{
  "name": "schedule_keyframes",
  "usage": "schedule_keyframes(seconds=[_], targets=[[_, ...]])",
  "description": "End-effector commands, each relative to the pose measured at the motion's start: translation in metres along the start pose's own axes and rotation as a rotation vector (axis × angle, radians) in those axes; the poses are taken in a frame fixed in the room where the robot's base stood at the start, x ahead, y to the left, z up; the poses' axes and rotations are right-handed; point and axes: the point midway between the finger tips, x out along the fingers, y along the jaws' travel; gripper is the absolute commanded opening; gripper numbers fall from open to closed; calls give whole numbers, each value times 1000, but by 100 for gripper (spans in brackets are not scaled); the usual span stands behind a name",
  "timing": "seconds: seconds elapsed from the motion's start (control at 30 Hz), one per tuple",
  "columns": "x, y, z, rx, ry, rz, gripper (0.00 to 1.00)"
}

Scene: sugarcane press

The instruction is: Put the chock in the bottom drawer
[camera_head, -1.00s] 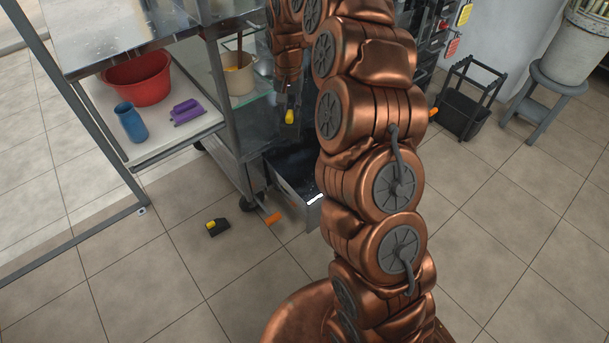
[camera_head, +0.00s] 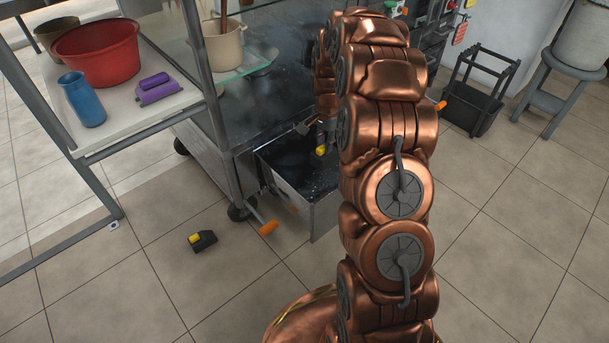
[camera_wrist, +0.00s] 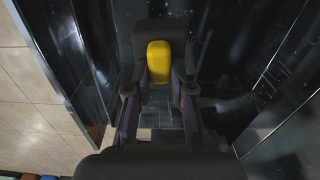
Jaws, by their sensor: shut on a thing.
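The chock, a dark block with a yellow part (camera_wrist: 158,62), is held between the fingers of my gripper (camera_wrist: 159,92) in the wrist view. In the head view its yellow part (camera_head: 320,150) shows at the mouth of the pulled-out bottom drawer (camera_head: 287,190), below my gripper (camera_head: 324,132). The drawer is a grey metal box with a dark inside, low on the cart. My arm covers part of its right side. I cannot tell whether the chock touches the drawer floor. Dark drawer walls stand on both sides of it in the wrist view.
A second black and yellow chock (camera_head: 202,241) lies on the floor to the left. An orange-ended handle (camera_head: 268,228) sticks out beside the drawer. A shelf (camera_head: 130,128) holds a red basin (camera_head: 97,50) and a blue bottle (camera_head: 82,98).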

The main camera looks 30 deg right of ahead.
Motion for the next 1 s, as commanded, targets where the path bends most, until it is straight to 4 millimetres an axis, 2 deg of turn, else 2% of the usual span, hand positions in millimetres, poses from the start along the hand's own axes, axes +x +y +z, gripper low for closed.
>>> schedule_keyframes(seconds=[0.03,0.1,0.37,0.6,0.8,1.0], targets=[[16,5,-4,25,0,2,0],[25,8,-7,52,-1,4,0],[43,13,-9,87,-3,6,0],[79,13,-8,85,-3,5,0],[92,13,-9,86,-2,5,0],[122,14,-10,87,-3,5,0]])
